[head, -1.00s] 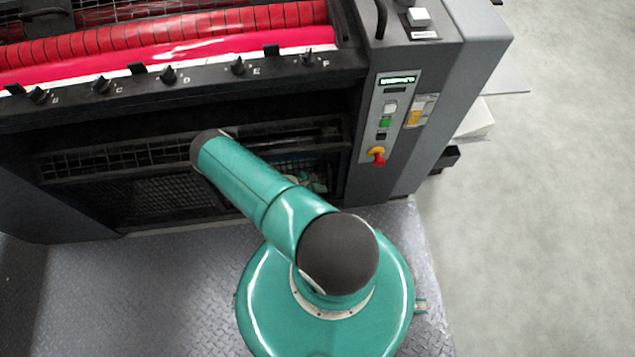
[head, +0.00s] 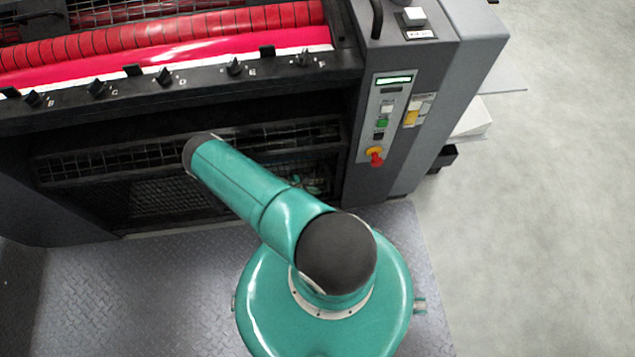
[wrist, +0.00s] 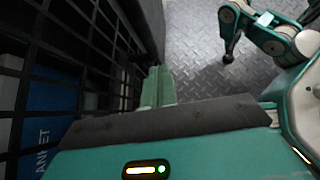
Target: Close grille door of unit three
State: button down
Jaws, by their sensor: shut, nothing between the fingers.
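The black grille door (head: 95,165) shows as wire mesh low on the front of the dark printing unit in the head view, partly covered by my teal arm. In the wrist view, the black bars of a grille (wrist: 85,30) fill the left side at close range. My gripper (wrist: 157,80) shows there as two green fingers pressed together with nothing between them. It is beside the grille's right edge; I cannot tell if it touches. In the head view my gripper is hidden. How far the door stands open is unclear.
A blue box (wrist: 45,115) with white lettering is behind the bars. A control panel with a red-and-yellow stop knob (head: 376,156) is right of the grille. Black knobs line the ledge (head: 200,75) above. Diamond-plate floor (head: 130,290) is clear in front.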

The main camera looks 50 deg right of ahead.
jog(key=w+f+v, duration=0.1)
jog(key=v, duration=1)
jog(key=shift+a, duration=0.35)
jog(key=shift+r, duration=0.15)
